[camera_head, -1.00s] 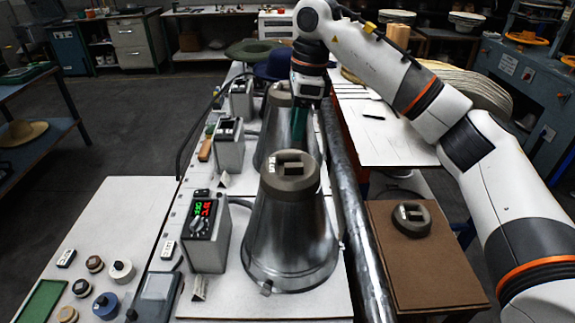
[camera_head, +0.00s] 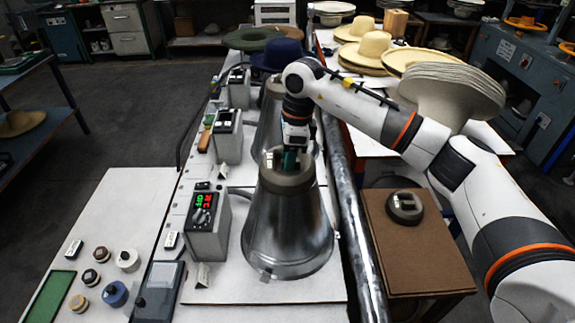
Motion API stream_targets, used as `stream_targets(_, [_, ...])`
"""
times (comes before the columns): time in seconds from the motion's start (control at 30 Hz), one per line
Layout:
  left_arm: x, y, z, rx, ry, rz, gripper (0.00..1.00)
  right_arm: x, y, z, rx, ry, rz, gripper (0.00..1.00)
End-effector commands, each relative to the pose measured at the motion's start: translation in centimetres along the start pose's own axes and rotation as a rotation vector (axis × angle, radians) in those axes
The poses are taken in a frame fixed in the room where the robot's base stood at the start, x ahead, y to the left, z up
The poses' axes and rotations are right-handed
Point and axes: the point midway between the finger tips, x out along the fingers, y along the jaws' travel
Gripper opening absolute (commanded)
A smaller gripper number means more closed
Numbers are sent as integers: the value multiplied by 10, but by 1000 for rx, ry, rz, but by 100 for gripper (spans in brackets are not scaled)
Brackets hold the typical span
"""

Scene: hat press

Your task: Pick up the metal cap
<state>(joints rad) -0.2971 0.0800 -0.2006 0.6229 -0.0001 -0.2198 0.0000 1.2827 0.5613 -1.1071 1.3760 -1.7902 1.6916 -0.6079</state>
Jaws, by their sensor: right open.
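A dull grey-brown cap (camera_head: 287,182) sits on top of the front shiny metal cone (camera_head: 287,232). A similar cap with a raised handle (camera_head: 404,206) lies on the brown stand (camera_head: 420,250) to the right. My right gripper (camera_head: 289,160) points down from above at the top of the front cone's cap. Its jaws are open, with green fingers around or right beside the cap's handle; the handle is mostly hidden, so I cannot tell if they touch. My left gripper is not in view.
A second metal cone (camera_head: 268,128) stands behind the front one, partly hidden by my arm. A control box with a lit display (camera_head: 207,225) stands left of the front cone. A thick metal pipe (camera_head: 350,220) runs along the right side. Hats (camera_head: 375,48) lie at the back.

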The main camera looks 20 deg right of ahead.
Motion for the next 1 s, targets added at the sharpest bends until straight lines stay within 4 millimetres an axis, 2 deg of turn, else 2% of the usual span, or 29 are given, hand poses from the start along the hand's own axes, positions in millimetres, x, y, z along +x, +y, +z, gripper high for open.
stream_targets(0.03, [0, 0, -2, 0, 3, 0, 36, 0, 0, 0, 0, 0, 0, 39])
stream_targets(0.27, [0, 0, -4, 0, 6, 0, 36, 0, 0, 0, 0, 0, 0, 1])
stream_targets(1.0, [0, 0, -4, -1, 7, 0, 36, -1, 0, 0, 0, 0, 0, 0])
